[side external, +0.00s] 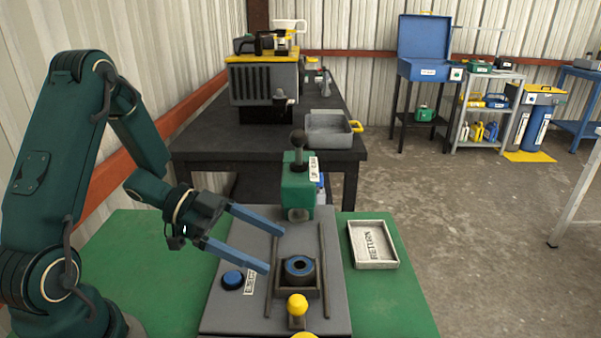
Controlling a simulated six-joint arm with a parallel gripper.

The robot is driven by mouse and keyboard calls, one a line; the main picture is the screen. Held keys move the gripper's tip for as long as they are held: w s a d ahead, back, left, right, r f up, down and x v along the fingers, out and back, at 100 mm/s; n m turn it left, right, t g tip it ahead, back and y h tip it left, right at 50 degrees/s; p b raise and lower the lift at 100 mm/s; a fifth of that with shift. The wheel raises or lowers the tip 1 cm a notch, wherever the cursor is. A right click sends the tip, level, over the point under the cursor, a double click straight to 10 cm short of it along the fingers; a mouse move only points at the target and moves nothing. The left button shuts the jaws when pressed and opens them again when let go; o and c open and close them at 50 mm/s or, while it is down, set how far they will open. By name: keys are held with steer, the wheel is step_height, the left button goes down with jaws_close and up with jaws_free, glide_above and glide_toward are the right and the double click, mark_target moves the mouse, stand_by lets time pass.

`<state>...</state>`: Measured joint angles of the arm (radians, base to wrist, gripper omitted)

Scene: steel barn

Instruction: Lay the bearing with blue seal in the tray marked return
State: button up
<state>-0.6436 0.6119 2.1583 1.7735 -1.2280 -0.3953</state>
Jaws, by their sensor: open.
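The bearing with blue seal (299,267) sits in a dark square holder (312,292) on the grey plate of the fixture. It looks like a dark ring with a blue face and a dark centre hole. The tray marked return (386,264) is a shallow pale tray at the right on the green table, and it is empty. My gripper (275,250) is open, with two long blue fingers. The fingers point right, to the left of the bearing, and nothing shows between them. I cannot tell their exact height above the plate.
A green press head (297,190) with a black knob stands behind the holder. Dark rails flank the holder. A yellow knob (297,304) stands in front, a blue button (233,280) at left. Green table (405,306) is clear around the tray. A dark bench (345,152) stands behind.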

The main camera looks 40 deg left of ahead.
step_height(320, 180, up, 20)
steer(key=w+d+r+m+t+y, duration=0.1)
steer(key=w+r+m+t+y, duration=0.35)
steer(key=w, duration=0.35)
steer(key=w+d+r+m+t+y, duration=0.25)
steer(key=w+r+t+y, duration=0.3)
steer(key=w, duration=0.35)
steer(key=m+g+y, duration=0.6)
steer(key=m+g, duration=0.4)
steer(key=m, duration=0.1)
glide_above(300, 266)
steer(key=s+d, duration=0.3)
steer(key=s, duration=0.1)
step_height(300, 266, down, 11)
steer(key=f, duration=1.7)
steer(key=shift+a+f, duration=0.3)
steer(key=shift+f, duration=0.1)
steer(key=shift+x, duration=2.45)
